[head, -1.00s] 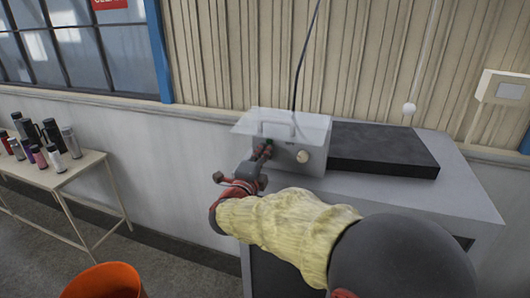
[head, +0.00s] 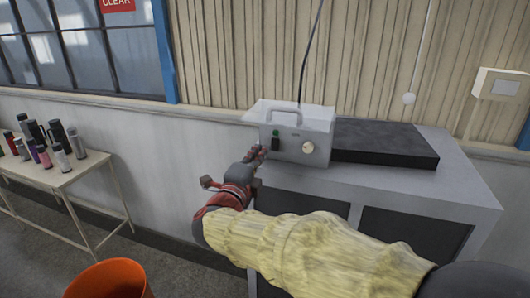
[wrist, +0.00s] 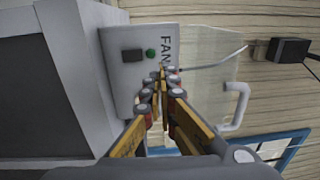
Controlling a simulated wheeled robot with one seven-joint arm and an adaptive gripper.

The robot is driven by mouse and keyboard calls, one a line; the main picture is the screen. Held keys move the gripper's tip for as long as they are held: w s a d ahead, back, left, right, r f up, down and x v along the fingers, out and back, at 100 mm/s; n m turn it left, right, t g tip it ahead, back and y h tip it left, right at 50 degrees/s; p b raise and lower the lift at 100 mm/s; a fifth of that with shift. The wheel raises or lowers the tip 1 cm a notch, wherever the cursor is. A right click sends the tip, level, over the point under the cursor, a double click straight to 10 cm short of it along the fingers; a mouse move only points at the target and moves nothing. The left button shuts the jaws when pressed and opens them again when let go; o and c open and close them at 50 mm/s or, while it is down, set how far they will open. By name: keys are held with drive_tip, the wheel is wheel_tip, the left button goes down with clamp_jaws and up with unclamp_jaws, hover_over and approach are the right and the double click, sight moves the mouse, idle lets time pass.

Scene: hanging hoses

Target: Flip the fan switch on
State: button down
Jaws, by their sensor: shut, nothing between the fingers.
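The grey fan box (head: 322,150) stands on the left part of the cabinet top. Its front carries a black switch (head: 275,144), a green light or button (head: 276,132) above it and a cream knob (head: 308,147) to the right. In the wrist view the black switch (wrist: 132,56) and green spot (wrist: 151,53) sit beside the word FAN. I cannot tell which way the switch is set. A see-through panel (wrist: 208,70) extends beyond the box's top edge, near a grey handle (wrist: 235,105). My gripper (head: 260,152) is shut and empty, just left of the switch; whether it touches the box is unclear.
A black slab (head: 385,143) lies on the grey cabinet (head: 450,185) right of the box. A dark cable hangs behind the box, and a pull cord with a white ball (head: 408,98) hangs to the right. A table (head: 85,172) with flasks and an orange bucket (head: 108,280) are at left.

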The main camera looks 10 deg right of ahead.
drive_tip(key=shift+s+a+r, duration=0.1)
drive_tip(key=shift+s+a, duration=0.15)
drive_tip(key=shift+s, duration=0.2)
drive_tip(key=shift+s+a+r, duration=0.1)
drive_tip(key=shift+s+a, duration=0.1)
drive_tip(key=shift+s, duration=0.2)
